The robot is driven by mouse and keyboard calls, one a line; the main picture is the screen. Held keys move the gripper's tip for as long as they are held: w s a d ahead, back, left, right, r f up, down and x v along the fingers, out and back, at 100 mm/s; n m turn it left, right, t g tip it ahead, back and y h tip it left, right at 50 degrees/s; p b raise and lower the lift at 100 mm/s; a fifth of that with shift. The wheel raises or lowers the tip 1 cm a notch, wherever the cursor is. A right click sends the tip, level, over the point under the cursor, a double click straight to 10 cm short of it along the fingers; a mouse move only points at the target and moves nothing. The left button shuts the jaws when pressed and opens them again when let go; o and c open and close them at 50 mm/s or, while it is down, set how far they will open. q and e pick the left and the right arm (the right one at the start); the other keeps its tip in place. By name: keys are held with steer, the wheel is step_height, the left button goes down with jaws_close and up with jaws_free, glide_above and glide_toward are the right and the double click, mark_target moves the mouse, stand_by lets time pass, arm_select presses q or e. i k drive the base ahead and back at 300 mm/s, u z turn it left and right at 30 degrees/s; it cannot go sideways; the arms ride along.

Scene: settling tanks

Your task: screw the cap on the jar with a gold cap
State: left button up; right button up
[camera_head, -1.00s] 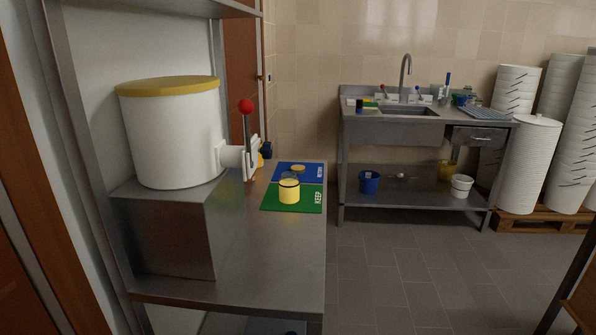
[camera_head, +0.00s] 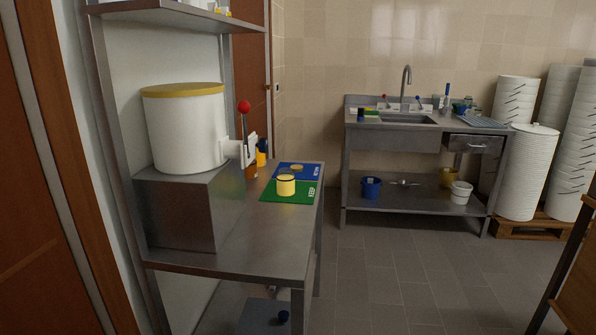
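A small jar with yellow contents (camera_head: 286,186) stands upright on the green mat (camera_head: 272,197) on the steel table at the left. No cap shows on top of it. A flat gold cap (camera_head: 296,168) lies on the blue mat (camera_head: 310,168), just behind the jar and apart from it. Neither of my grippers is in view.
A white tank (camera_head: 184,130) with a yellow lid and red-knobbed valve stands on a steel block (camera_head: 175,212) at the table's left. A sink table (camera_head: 392,138) stands at the back, stacked white tubs (camera_head: 526,170) at the right. The floor (camera_head: 390,275) between is clear.

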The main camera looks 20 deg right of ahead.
mark_target(286, 178)
steer(key=z, duration=1.6)
steer(key=i, duration=3.6)
steer(key=u, duration=2.8)
